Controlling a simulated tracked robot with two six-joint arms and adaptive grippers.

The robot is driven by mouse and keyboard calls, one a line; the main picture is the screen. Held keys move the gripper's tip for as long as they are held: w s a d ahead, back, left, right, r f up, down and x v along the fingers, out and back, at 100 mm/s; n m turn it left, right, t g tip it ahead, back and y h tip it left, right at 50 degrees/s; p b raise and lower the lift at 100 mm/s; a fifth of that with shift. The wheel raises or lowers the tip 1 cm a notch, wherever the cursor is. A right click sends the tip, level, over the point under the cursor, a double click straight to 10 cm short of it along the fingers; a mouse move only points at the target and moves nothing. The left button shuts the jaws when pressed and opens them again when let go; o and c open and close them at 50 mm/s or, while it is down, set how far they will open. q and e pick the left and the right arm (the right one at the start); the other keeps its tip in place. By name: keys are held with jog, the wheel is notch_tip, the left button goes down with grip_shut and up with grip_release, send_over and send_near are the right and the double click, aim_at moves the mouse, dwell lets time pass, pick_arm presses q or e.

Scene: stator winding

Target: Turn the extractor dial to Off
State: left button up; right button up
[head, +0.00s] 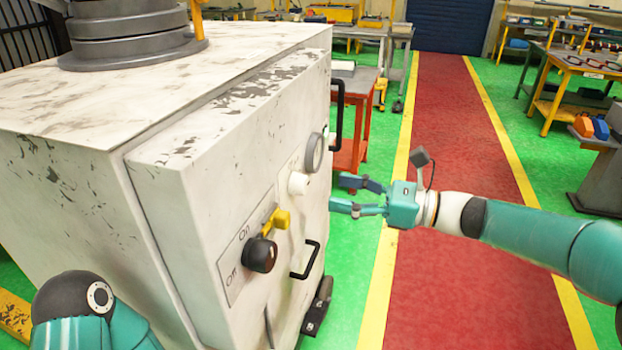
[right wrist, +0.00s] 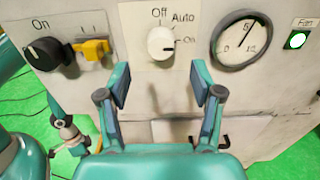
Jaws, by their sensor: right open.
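The white dial (right wrist: 161,43) on the machine's front panel is marked Off, Auto and On in the right wrist view. Its dark mark points right, towards On. It also shows in the head view as a white knob (head: 298,183). My right gripper (head: 338,193) is open and empty in front of the panel. In the right wrist view its fingers (right wrist: 160,82) stand apart below and either side of the dial, not visibly touching it. Part of my left arm (head: 90,310) shows at the lower left. What seems to be my left gripper (right wrist: 66,132) shows small at lower left; its fingers are unclear.
A black On/Off knob (head: 260,254) and a yellow lever (head: 279,219) sit left of the dial. A round gauge (right wrist: 241,40) and a green Fan light (right wrist: 297,40) are to its right. Black handles (head: 305,260) stick out from the panel. The red walkway (head: 450,110) is clear.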

aim_at(306, 185)
jog(key=p+x, duration=0.1)
jog(key=x, duration=0.6)
jog(key=shift+a, duration=0.15)
jog(key=shift+f, duration=0.1)
